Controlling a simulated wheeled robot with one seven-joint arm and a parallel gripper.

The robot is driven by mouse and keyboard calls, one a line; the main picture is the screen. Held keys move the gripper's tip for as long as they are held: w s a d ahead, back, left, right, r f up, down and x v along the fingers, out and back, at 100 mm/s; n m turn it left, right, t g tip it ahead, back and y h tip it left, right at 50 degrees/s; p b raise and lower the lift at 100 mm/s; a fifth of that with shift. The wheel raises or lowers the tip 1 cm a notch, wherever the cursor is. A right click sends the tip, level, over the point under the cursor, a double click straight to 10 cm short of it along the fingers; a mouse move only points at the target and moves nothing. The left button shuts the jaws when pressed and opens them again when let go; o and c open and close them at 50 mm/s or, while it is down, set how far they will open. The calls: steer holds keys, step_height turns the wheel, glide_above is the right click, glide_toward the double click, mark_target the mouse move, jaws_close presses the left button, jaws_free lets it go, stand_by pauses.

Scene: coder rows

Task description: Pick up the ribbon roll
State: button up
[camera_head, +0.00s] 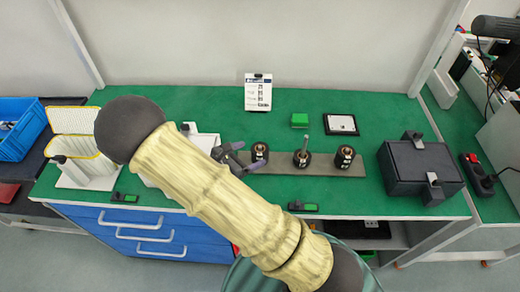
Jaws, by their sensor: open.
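Three black, short round pieces that look like rolls stand in a row on a grey-brown strip (318,170) on the green bench: a left roll (260,151), a middle roll (302,159) with a pale upright pin, and a right roll (345,157). I cannot tell for certain which one is the ribbon roll. My gripper (252,155) is open, with its dark fingers at the left side of the left roll. I cannot tell whether they touch it or surround it. My pale-sleeved arm covers the bench left of the rolls and part of a white object behind it.
A dark case (420,172) stands at the right of the bench. A small green block (299,120), a framed panel (341,125) and a white card stand (258,92) are behind the rolls. White racks (90,172) and a blue bin (20,135) are at left.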

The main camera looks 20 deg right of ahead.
mark_target(258, 150)
steer(key=shift+d, duration=0.1)
steer(key=p+x, duration=0.1)
steer(key=x, duration=0.4)
steer(key=shift+w+d+p, duration=0.1)
steer(key=shift+w+p, duration=0.1)
steer(key=shift+p, duration=0.1)
stand_by(0.4)
steer(key=c, duration=1.1)
